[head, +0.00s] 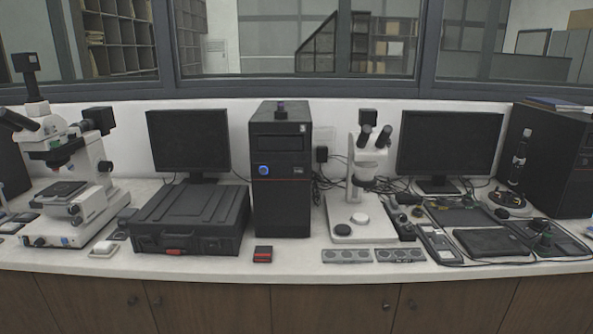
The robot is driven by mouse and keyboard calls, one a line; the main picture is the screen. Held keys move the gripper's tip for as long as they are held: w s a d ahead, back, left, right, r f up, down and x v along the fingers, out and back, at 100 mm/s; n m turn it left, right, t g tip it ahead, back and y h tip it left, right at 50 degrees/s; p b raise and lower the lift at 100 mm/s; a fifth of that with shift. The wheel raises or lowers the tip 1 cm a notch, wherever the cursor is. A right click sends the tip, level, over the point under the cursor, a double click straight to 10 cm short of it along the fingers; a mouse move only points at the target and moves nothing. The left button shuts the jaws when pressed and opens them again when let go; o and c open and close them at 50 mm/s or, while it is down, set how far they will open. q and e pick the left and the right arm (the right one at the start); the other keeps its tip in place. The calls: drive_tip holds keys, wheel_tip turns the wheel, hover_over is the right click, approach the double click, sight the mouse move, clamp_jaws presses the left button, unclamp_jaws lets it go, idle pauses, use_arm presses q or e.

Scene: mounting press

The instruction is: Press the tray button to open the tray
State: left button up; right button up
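A black computer tower (281,190) stands upright at the middle of the counter, its front facing me. A round blue button (263,170) sits at the left of its front. A dark drive-bay panel (281,143) lies above the button, and no tray sticks out of it. I cannot tell which control is the tray button; small details on the tower's front are too fine to read. Neither of my grippers is in view.
A black case (190,218) lies left of the tower. A microscope (352,213) stands to its right, another microscope (93,170) at far left. A small red-and-black box (263,254) lies before the tower. Two monitors (188,140) (447,142) stand behind. Equipment crowds the right side.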

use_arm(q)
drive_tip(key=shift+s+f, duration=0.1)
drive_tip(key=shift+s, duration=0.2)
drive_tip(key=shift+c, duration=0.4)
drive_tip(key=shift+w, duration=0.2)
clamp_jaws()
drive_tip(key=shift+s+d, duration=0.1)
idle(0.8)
